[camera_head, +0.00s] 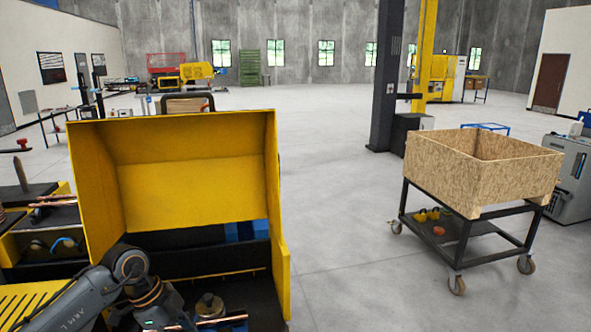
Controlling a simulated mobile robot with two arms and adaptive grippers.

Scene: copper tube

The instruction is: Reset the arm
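My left arm (95,295) comes in from the lower left, in front of a yellow machine housing (190,180) that is open toward me. Its wrist reaches down to the bottom edge of the picture. The fingers of my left gripper cannot be made out there. A short copper-coloured tube (222,320) lies at the bottom edge beside a round metal part (209,306); I cannot tell whether the gripper touches it. My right arm and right gripper are not in view.
Copper tubes (55,200) lie on a dark surface at the left. A wooden box (480,180) on a wheeled cart (470,240) stands at the right. A dark pillar (387,75) stands behind. The grey floor (340,220) between housing and cart is clear.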

